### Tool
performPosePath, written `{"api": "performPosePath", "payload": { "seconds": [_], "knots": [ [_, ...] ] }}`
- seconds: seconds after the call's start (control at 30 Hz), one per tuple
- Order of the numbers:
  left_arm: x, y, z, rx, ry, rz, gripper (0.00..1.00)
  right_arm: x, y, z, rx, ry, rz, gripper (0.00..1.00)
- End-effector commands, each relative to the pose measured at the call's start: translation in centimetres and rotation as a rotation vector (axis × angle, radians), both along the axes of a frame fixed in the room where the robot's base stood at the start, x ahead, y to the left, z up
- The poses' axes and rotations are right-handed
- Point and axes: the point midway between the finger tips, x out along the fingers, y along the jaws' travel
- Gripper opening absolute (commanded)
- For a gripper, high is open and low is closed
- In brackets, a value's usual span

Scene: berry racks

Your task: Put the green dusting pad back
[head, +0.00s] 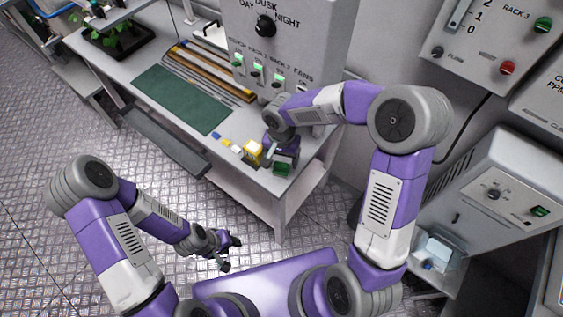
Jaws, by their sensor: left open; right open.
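A small dark green block (282,169), which looks like the green dusting pad, is at the near right corner of the bench. My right gripper (279,158) is open, pointing down right at the block. The gripper hides part of that spot, and I cannot tell whether they touch. My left gripper (229,254) is open and empty, low over the floor in front of the bench.
A green mat (180,98) lies on the bench (128,72). Long rods (210,70) lie behind it. A grey switch panel (285,35) rises at the back.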

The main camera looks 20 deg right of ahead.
Motion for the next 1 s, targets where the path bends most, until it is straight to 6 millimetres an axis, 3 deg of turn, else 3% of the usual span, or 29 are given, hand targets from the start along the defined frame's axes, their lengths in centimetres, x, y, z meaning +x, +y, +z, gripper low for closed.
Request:
{"api": "performPosePath", "payload": {
  "seconds": [0.03, 0.2, 0.4, 1.0],
  "knots": [
    [0.0, 0.0, 0.5, 0.0, 0.0, 0.0, 0.43, 0.1, 0.0, 1.6, 0.0, -0.004, -0.001, 0.78],
    [0.0, 0.0, 1.1, 0.0, 0.0, 0.0, 0.43, 0.1, 0.0, 4.9, 0.001, -0.004, 0.001, 0.78],
    [0.0, 0.0, 1.5, 0.0, 0.0, 0.0, 0.43, 0.0, 0.0, 7.1, 0.0, -0.001, 0.001, 0.78],
    [0.0, 0.0, 1.5, 0.0, 0.0, 0.0, 0.43, 0.0, 0.0, 7.5, 0.0, 0.001, 0.001, 0.78]
  ]
}}
